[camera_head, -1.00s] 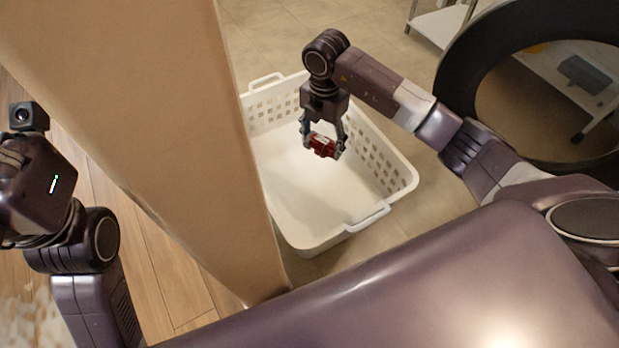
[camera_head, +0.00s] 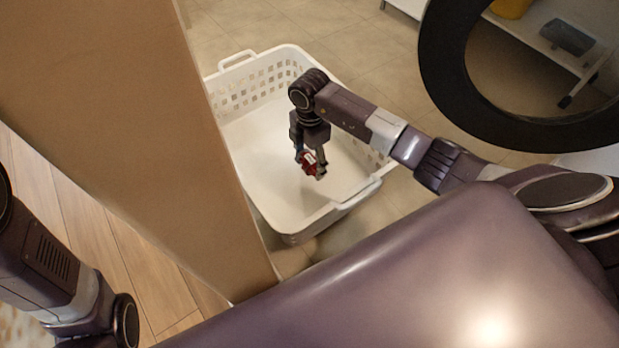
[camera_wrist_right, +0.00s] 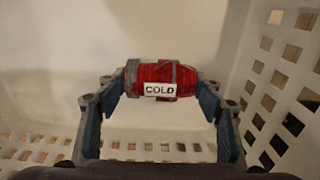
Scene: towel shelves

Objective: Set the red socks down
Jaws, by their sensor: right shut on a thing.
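The red socks (camera_head: 311,162) are a small rolled red bundle with grey bands. In the right wrist view the bundle (camera_wrist_right: 160,74) carries a white label reading "COLD". My right gripper (camera_head: 310,164) is shut on it, with a finger at each end, pointing down. It holds the bundle over the inside of a white plastic basket (camera_head: 345,207). The basket's perforated wall also shows in the right wrist view (camera_wrist_right: 285,75). I cannot tell how high the bundle is above the basket floor. My left arm is at the lower left, its gripper out of view.
A tan upright panel (camera_head: 130,120) stands left of the basket and hides part of it. A large black ring (camera_head: 440,75) is at the upper right, with a white shelf (camera_head: 545,45) behind it. The basket looks otherwise empty.

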